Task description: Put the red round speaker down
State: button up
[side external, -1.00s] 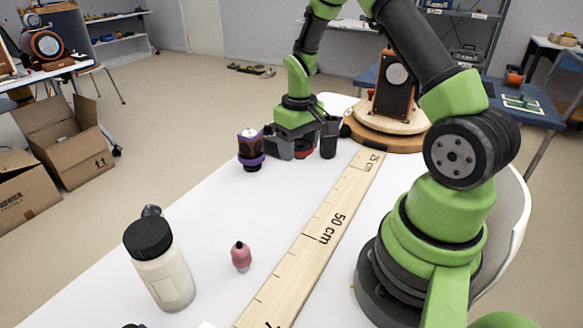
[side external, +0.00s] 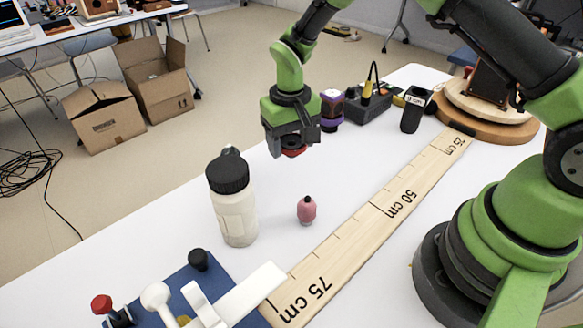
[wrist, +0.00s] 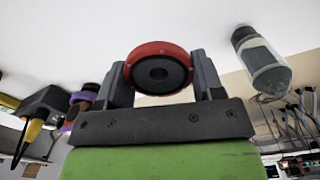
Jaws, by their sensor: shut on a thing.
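The red round speaker (wrist: 159,68) shows in the wrist view as a red ring around a black cone. My gripper (side external: 292,146) is shut on it, with one finger on each side in the wrist view (wrist: 160,76). In the side external view the speaker (side external: 292,152) is a small red edge below the fingers, mostly hidden by them. It appears to be held above the white table (side external: 270,200).
A white bottle with a black cap (side external: 234,205) and a small pink bottle (side external: 306,210) stand nearer the camera. A purple and black object (side external: 331,110), a dark box with cables (side external: 368,103) and a black cup (side external: 414,110) are behind. A marked wooden ruler (side external: 380,215) runs along the table.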

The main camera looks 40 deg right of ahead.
aim_at(291, 175)
jog(key=shift+f, duration=3.1)
jog(key=shift+d+f, duration=0.1)
jog(key=shift+f, duration=0.05)
jog(key=o, duration=1)
